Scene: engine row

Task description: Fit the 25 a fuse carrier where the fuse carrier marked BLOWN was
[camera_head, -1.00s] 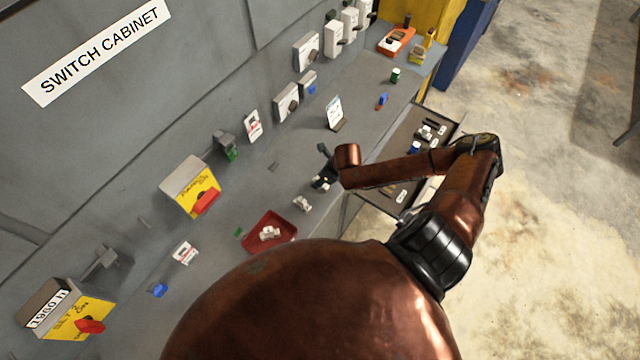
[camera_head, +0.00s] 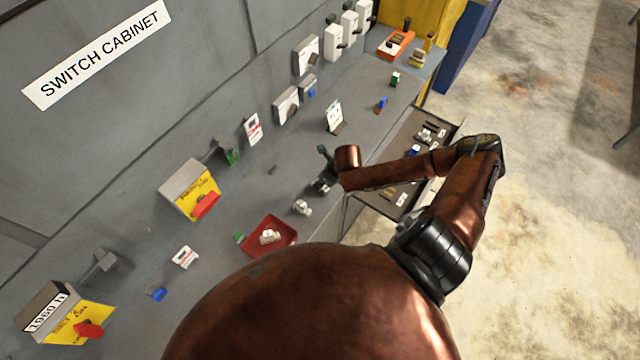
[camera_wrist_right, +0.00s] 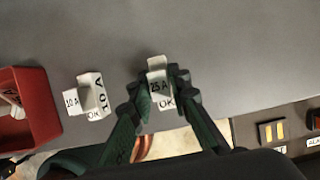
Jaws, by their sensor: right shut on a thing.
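My right gripper (camera_head: 324,174) is low over the grey bench, at the end of the copper-coloured arm. In the right wrist view the same gripper (camera_wrist_right: 161,97) is shut on the white 25 A fuse carrier (camera_wrist_right: 159,88), which is marked OK. I cannot tell whether the carrier still touches the bench. A white 10 A carrier (camera_wrist_right: 91,95), also marked OK, stands to its left and shows in the head view (camera_head: 302,207). A red tray (camera_wrist_right: 37,93) holds a white piece (camera_head: 268,237); its marking is unreadable. No carrier marked BLOWN is readable. My left gripper is out of view.
Yellow switch boxes with red handles (camera_head: 205,205) (camera_head: 88,330) project from the cabinet wall. A small placard (camera_head: 334,115) stands behind the gripper. A lower drawer (camera_head: 372,198) with small parts lies beyond the bench edge.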

